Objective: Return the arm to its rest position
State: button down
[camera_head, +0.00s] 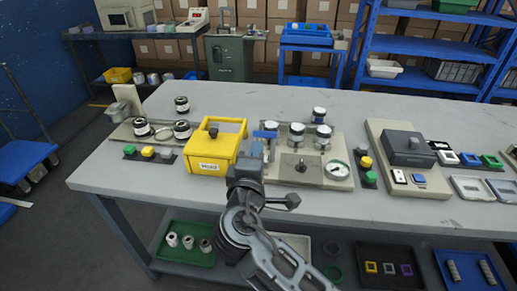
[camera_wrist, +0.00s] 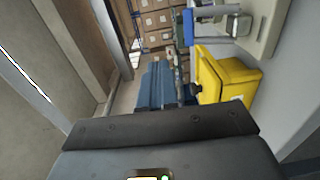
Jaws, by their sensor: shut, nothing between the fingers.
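My arm rises from the bottom of the head view and ends at my gripper (camera_head: 247,170), in front of the table's near edge region, just right of the yellow box (camera_head: 205,165). My gripper is shut and holds nothing. The yellow box also shows at the right of the wrist view (camera_wrist: 225,78), which is rolled sideways. My gripper overlaps the left front of the valve panel in the head view, and I cannot tell the gap.
The grey table (camera_head: 330,205) carries a beige panel (camera_head: 325,178) with knobs and a gauge, several black-and-white jars at left, and a dark device (camera_head: 407,147) at right. A lower shelf holds trays, including a green one (camera_head: 185,245). Blue racks (camera_head: 430,47) stand behind.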

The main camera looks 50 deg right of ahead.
jog(key=shift+s+a+r, duration=0.2)
jog(key=shift+s+a, duration=0.05)
jog(key=shift+a, duration=0.1)
dwell(0.4)
jog(key=s+a+f+t+y, duration=0.1)
jog(key=s+a+f+y, duration=0.45)
jog(key=s, duration=0.25)
jog(key=s+a+f+t+y, duration=0.2)
jog(key=s+a+f+y, duration=0.25)
jog(key=s+f, duration=0.25)
jog(key=s+a+r+m+t+y, duration=0.1)
jog(key=s+a+r+m+y, duration=0.1)
jog(key=s+r, duration=0.3)
jog(key=s+a+r+m+t+y, duration=0.1)
jog(key=s+r+m, duration=0.3)
jog(key=s, duration=0.8)
notch_tip(320, 180, up, 2)
jog(key=shift+a+m+y, duration=0.35)
jog(key=shift+m+y, duration=0.05)
jog(key=shift+y, duration=0.4)
